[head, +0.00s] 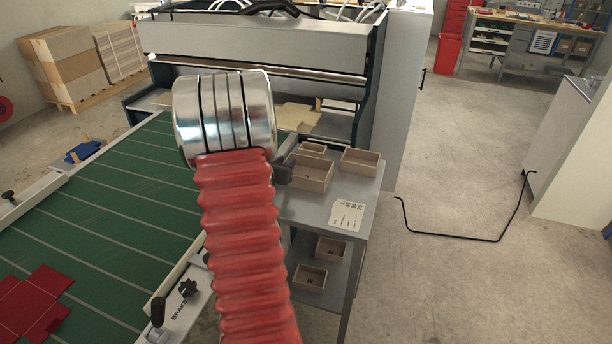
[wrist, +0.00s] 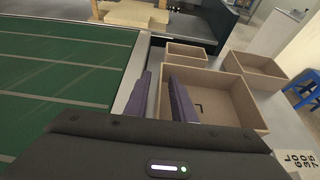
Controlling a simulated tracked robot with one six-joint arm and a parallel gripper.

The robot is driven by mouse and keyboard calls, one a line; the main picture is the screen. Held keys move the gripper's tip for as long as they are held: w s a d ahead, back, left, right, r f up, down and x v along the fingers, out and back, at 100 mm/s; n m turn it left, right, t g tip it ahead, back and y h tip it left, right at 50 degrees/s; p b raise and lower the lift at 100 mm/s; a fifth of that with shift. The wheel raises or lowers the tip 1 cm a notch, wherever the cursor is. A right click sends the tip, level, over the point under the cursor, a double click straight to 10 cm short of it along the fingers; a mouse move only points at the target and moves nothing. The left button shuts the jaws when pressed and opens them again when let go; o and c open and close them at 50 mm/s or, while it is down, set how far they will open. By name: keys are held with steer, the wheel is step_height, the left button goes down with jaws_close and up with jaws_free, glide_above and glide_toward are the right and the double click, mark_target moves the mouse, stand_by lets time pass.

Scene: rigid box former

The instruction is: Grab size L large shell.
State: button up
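The large shell (head: 311,173) is the biggest open beige tray on the grey side table, and it stands upright and looks empty. In the wrist view the large shell (wrist: 236,101) has a dark L-like mark on its floor. My gripper (wrist: 157,75) is open, with two purple fingers apart and nothing clearly held. One finger is left of the shell's left wall and the other overlaps the shell's inside, so the wall appears between them. I cannot tell whether they touch it. In the head view my arm mostly hides the gripper.
A small tray (head: 312,149) and a medium tray (head: 360,161) stand close behind the large shell. A printed card (head: 346,215) lies in front. Two trays (head: 330,250) sit on the lower shelf. A green conveyor (head: 120,205) with red sheets (head: 32,303) lies left.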

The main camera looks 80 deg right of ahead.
jaws_close()
steer(key=shift+r, duration=0.15)
stand_by(0.4)
step_height(320, 180, up, 10)
steer(key=shift+f, duration=0.15)
stand_by(0.4)
